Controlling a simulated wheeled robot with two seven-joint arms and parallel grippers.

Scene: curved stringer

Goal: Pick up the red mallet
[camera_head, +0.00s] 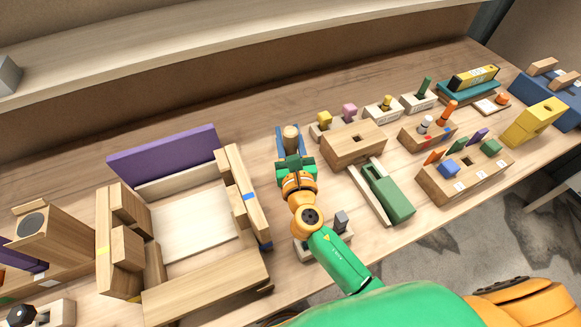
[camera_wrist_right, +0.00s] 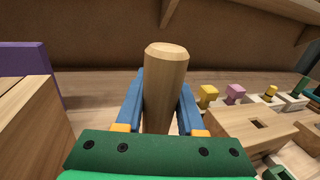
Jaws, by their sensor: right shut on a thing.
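My right gripper (camera_head: 289,146) is over the bench, between the wooden frame assembly and the wooden block with a slot. Its blue fingers are shut on a pale wooden cylinder (camera_wrist_right: 163,92) with a bevelled end. It looks like a handle and stands roughly upright between the fingers in the right wrist view. The cylinder's end (camera_head: 290,132) also shows in the head view. Its lower part is hidden by the fingers and the green gripper body. No red mallet head can be seen, so I cannot tell if this is the mallet. My left gripper is not in view.
Left of the gripper is the wooden frame assembly (camera_head: 205,285) with a purple panel (camera_head: 165,153). To the right are the slotted block (camera_head: 352,146), a green block (camera_head: 390,195) and several peg holders. A shelf (camera_head: 200,48) runs along the back.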

